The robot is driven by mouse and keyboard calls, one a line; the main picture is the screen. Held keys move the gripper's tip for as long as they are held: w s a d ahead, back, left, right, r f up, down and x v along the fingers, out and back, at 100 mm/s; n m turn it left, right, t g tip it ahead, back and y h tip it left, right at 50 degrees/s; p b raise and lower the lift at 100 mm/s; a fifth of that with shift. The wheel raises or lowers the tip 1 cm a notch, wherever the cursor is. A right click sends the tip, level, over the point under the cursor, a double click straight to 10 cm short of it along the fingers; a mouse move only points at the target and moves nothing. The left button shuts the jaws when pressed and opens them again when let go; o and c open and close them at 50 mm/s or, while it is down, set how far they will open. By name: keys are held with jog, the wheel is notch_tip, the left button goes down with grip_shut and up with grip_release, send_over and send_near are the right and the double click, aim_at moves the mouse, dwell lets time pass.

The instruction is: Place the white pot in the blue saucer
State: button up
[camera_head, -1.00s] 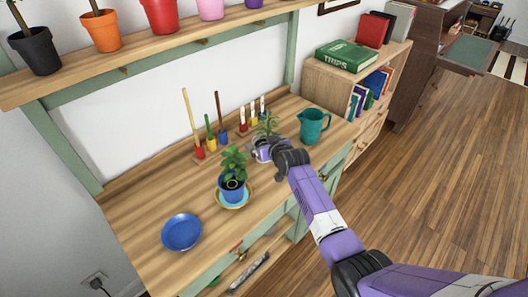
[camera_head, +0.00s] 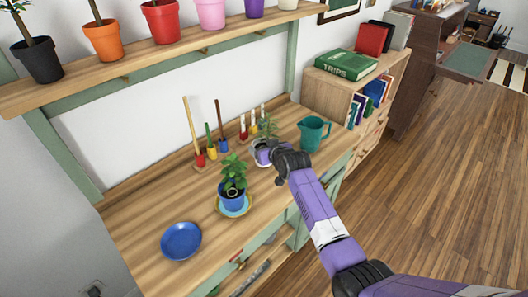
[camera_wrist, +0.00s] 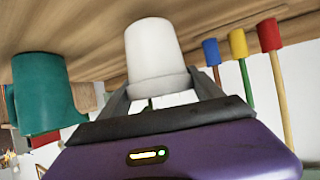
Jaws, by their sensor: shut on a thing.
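The white pot (camera_wrist: 155,55) is between my gripper's two fingers in the wrist view, where the picture is upside down. In the head view, the gripper (camera_head: 268,152) is over the back right part of the table, shut on the pot. A small green plant (camera_head: 268,127) shows above the pot, which is mostly hidden by the gripper. I cannot tell whether the pot's base touches the table. The blue saucer (camera_head: 181,243) lies empty at the table's front left.
A teal jug (camera_head: 312,133) is just right of the gripper. Coloured-handled tools (camera_head: 211,149) stand behind. A shelf of pots (camera_head: 162,22) hangs above.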

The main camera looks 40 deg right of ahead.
notch_tip(320, 180, up, 18)
jog(key=shift+b, duration=0.4)
jog(key=shift+s, duration=0.1)
